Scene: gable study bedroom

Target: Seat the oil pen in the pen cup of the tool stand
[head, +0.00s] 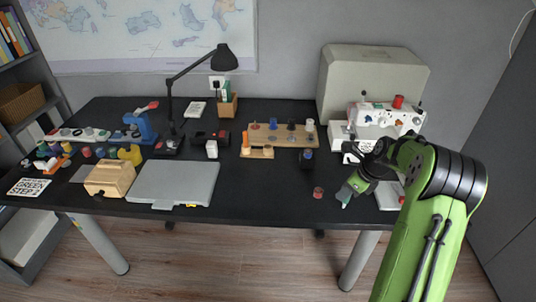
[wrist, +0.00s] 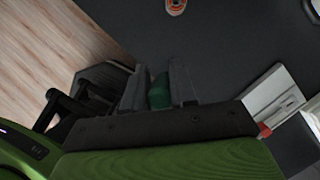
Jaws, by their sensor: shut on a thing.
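My gripper (head: 352,190) is at the front right of the black desk, near its front edge. It is shut on a green thing, most likely the oil pen (wrist: 159,92), which shows between the two fingers in the wrist view. In the head view a pale green end of the pen (head: 345,203) sticks out below the fingers; the rest is hidden by them. A wooden stand (head: 262,140) with several upright coloured pieces, probably the tool stand, stands near the middle of the desk, to the left of my gripper and apart from it. I cannot tell which part is its pen cup.
A small red round thing (head: 318,192) lies left of my gripper. A white sewing machine (head: 378,118) and a beige case (head: 370,80) stand behind it. A grey closed case (head: 173,183) and a wooden box (head: 109,178) are at left. Desk between gripper and stand is mostly clear.

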